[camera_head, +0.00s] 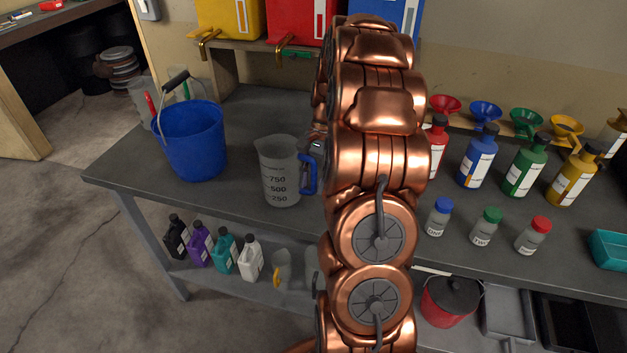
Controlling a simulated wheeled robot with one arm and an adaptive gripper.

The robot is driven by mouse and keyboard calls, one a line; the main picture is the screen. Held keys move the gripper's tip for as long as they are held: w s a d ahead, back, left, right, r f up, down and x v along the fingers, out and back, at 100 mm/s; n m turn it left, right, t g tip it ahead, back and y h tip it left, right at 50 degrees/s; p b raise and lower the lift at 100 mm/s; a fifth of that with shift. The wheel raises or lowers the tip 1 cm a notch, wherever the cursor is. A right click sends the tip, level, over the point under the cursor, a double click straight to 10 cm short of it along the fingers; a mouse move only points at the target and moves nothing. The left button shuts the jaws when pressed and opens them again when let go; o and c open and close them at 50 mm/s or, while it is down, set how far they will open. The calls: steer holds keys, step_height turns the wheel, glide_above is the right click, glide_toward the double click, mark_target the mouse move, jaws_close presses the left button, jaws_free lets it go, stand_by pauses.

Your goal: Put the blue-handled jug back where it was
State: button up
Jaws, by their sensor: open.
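The blue-handled jug (277,170), a translucent measuring jug with dark graduations, stands upright on the grey bench (245,112). Its blue handle faces right, towards my arm. My gripper (316,147) is beside the handle and mostly hidden behind my copper-coloured arm. Only a small part of it shows, and it is open. I cannot tell whether its fingers are around the handle or touching it.
A blue bucket (193,142) stands left of the jug. Coloured bottles (477,160) and small capped jars (438,218) stand to the right. Colored drums (230,18) with taps are behind. A lower shelf holds several small jugs (226,250). Bench space in front of the bucket is clear.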

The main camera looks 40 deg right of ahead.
steer(key=b+v, duration=0.1)
steer(key=v, duration=1.1)
steer(key=shift+a+r, duration=0.1)
steer(key=shift+r, duration=0.05)
steer(key=s+a+r+n+g+h, duration=0.1)
steer(key=s+a+n, duration=0.2)
steer(key=a, duration=0.7)
steer(key=s+a+n+h, duration=0.1)
steer(key=s+a+n, duration=0.25)
steer(key=a, duration=0.65)
steer(key=s+a+f+n+h, duration=0.1)
steer(key=s+a+f+n, duration=0.2)
steer(key=s, duration=0.6)
steer(key=s+a+f+n+h, duration=0.1)
steer(key=s+a+f+n, duration=0.3)
steer(key=s+a, duration=0.2)
steer(key=s, duration=0.2)
steer(key=shift+s+a+t, duration=0.2)
steer(key=shift+s+t, duration=0.1)
steer(key=shift+s, duration=0.1)
steer(key=shift+n, duration=0.25)
